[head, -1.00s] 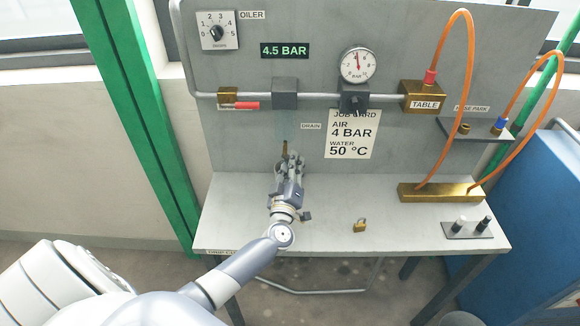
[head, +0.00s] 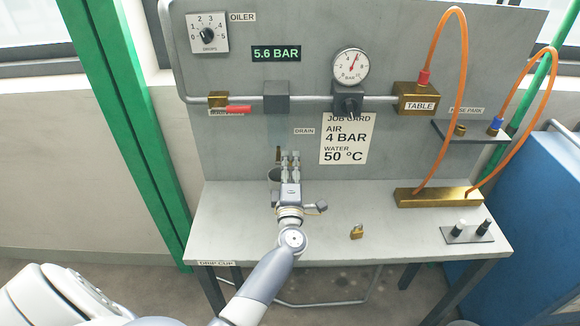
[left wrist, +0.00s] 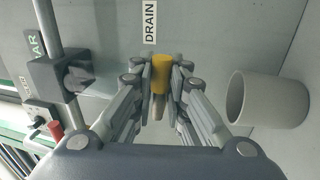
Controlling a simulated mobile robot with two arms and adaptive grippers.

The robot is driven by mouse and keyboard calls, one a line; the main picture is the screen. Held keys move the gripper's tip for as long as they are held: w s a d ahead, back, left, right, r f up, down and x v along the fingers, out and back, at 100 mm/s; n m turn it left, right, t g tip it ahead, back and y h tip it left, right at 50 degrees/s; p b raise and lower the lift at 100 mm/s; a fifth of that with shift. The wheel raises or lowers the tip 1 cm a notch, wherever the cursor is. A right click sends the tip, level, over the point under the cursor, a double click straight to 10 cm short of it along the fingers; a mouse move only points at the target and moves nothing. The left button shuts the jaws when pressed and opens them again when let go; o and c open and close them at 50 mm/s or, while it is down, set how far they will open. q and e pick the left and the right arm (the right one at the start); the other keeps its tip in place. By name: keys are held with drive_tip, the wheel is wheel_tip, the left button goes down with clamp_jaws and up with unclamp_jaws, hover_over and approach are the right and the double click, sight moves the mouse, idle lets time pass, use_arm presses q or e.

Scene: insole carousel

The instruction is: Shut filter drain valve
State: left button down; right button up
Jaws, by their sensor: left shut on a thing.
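The filter drain valve shows as a yellow knob (left wrist: 160,72) between the fingers of my left gripper in the left wrist view. My left gripper (head: 290,158) is shut on it, with the fingers on both sides of the knob. In the head view the fingers largely hide the valve; a small brass piece (head: 278,154) shows beside them, below the DRAIN label (head: 304,131). The label also shows in the left wrist view (left wrist: 150,22). A grey cup (left wrist: 268,99) stands close by; in the head view it (head: 273,175) is partly behind the gripper. My right gripper is out of view.
The grey bench (head: 340,222) carries a small brass padlock (head: 357,232) and a brass block (head: 438,196) with orange hoses. Above the valve are a pipe, a red lever (head: 238,109), a grey filter block (head: 276,97) and a gauge (head: 351,66). The display (head: 276,54) reads 5.6 BAR.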

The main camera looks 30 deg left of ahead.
use_arm(q)
drive_tip(key=shift+n, duration=0.4)
drive_tip(key=c, duration=1.6)
unclamp_jaws()
drive_tip(key=shift+r, duration=0.1)
drive_tip(key=v, duration=1.2)
drive_tip(key=shift+d, duration=0.1)
